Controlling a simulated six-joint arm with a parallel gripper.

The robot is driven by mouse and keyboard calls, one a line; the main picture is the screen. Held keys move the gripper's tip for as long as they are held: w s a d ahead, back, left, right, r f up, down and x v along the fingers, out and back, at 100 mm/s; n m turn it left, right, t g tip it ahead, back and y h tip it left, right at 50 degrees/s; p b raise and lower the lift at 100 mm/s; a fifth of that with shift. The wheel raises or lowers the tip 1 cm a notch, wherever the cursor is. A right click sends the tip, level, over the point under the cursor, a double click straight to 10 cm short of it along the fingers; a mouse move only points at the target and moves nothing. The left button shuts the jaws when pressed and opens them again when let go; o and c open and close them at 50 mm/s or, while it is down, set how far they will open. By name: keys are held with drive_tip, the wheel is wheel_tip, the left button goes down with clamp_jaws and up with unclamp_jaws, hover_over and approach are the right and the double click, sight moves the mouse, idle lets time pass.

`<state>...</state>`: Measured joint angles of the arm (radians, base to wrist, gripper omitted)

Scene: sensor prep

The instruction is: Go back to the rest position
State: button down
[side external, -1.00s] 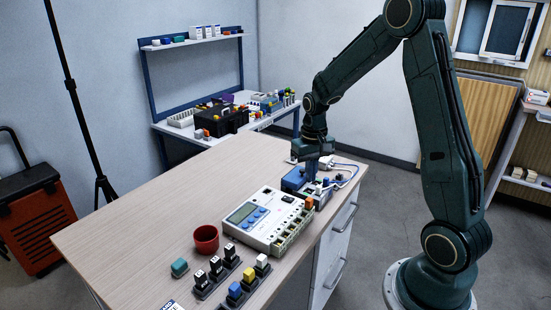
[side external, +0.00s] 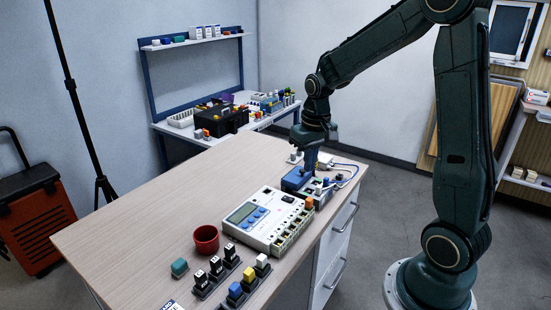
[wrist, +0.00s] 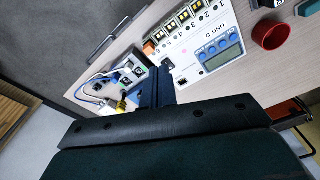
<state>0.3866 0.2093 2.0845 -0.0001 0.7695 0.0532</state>
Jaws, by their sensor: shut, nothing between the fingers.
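My gripper (side external: 308,160) is shut and empty, pointing down just above the blue device with wires (side external: 295,179) at the far right part of the table. In the wrist view my gripper (wrist: 166,72) shows its blue fingers together beside the wired board (wrist: 128,72). The gap between the fingertips and the device is hard to judge. A white unit with a screen and blue buttons (side external: 270,218) lies nearer, with an orange block (side external: 309,203) at its far right corner.
A red cup (side external: 206,239) and a teal block (side external: 179,267) stand left of the white unit. Black holders with white, blue and yellow blocks (side external: 248,276) are at the front. The left of the wooden table (side external: 130,225) is clear. A side bench (side external: 185,133) stands behind.

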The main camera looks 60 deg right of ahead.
drive_tip(key=s+a+r+n+t, duration=0.2)
drive_tip(key=s+a+r, duration=0.3)
drive_tip(key=s+a, duration=0.2)
drive_tip(key=s+a+r+n+t, duration=0.2)
drive_tip(key=s+a+r, duration=0.4)
drive_tip(key=s, duration=0.4)
drive_tip(key=shift+a+r+n+t, duration=0.3)
drive_tip(key=shift+a+n, duration=0.2)
drive_tip(key=shift+a, duration=0.05)
